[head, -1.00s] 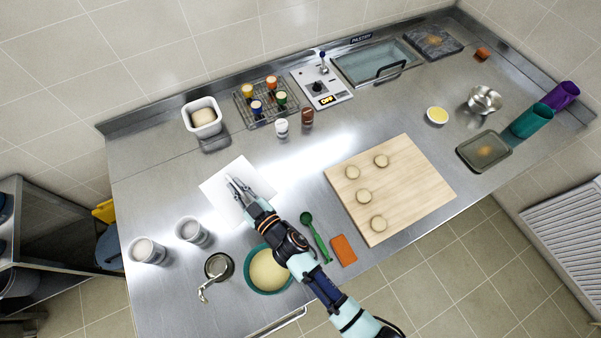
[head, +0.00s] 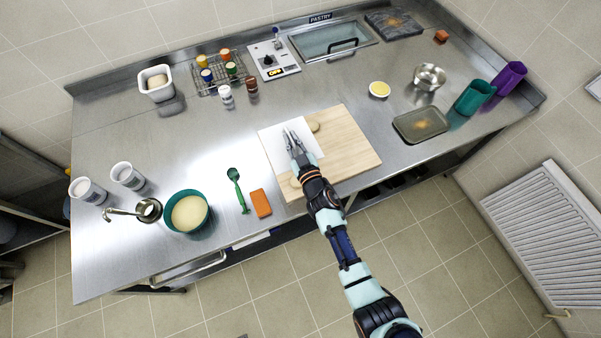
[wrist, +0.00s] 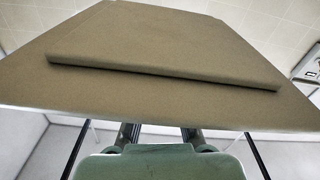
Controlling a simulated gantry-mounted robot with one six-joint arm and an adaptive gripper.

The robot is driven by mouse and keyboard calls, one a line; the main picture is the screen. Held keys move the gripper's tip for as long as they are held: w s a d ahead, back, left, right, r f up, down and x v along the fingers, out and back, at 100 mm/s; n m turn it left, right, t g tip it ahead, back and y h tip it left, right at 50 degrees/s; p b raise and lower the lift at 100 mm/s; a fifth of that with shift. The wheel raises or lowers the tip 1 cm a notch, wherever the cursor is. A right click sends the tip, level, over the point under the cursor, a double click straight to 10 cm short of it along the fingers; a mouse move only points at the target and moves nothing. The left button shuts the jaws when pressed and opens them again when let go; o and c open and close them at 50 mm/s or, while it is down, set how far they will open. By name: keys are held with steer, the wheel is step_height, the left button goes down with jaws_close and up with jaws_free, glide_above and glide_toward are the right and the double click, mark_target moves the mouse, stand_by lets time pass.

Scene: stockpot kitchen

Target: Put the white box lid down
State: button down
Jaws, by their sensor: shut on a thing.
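The white box lid (head: 274,138) is a flat white panel held out over the wooden board (head: 355,157) in the head view. My gripper (head: 292,139) is shut on it. In the wrist view the lid (wrist: 165,42) fills the upper part, shaded grey-brown with a raised step, and hides most of what lies beyond. I cannot tell how high it is above the board. The white box (head: 157,93) stands uncovered at the back left with a pale dough lump (head: 157,81) inside.
An orange block (head: 260,203), a green spoon (head: 238,190) and a teal bowl (head: 187,213) lie to the left. The steel counter (head: 215,145) left of the lid is clear.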

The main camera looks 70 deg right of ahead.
steer(key=b, duration=1.9)
glide_above(294, 178)
steer(key=f, duration=2)
steer(key=shift+w+d+f, duration=0.2)
steer(key=shift+w+f, duration=0.05)
steer(key=shift+w, duration=0.05)
steer(key=shift+s+a+f+b, duration=0.2)
steer(key=shift+f+b, duration=0.2)
steer(key=shift+f, duration=0.3)
steer(key=c, duration=1.2)
jaws_free()
steer(key=shift+f, duration=0.25)
steer(key=shift+r, duration=0.2)
steer(key=shift+w+d+r+p, duration=0.1)
steer(key=shift+r+p, duration=0.55)
steer(key=p+v, duration=0.2)
steer(key=v, duration=0.9)
steer(key=shift+s+a+r, duration=0.25)
steer(key=shift+s+r, duration=0.05)
steer(key=shift+r, duration=0.05)
